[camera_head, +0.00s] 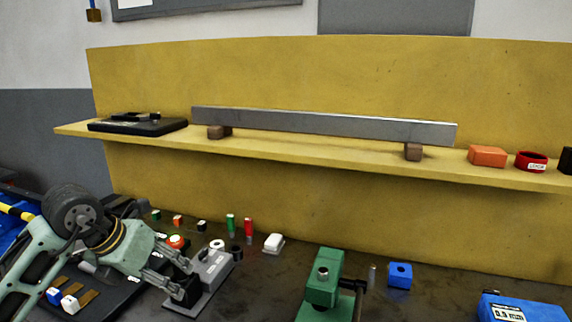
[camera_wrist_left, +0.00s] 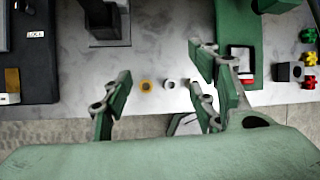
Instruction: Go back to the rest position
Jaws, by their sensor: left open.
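My left gripper (camera_head: 183,276) comes in from the left in the head view, over the left part of the dark bench. Its fingers point right and are apart, beside a grey fixture with a dark block (camera_head: 208,272). My right gripper is not in view.
A green vise (camera_head: 325,280) and a blue block (camera_head: 400,275) stand to the right. A white block (camera_head: 273,243) and small coloured parts lie behind the fixture. A yellow shelf (camera_head: 330,158) carries a long grey bar (camera_head: 320,125). A blue case (camera_head: 520,308) is at the front right.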

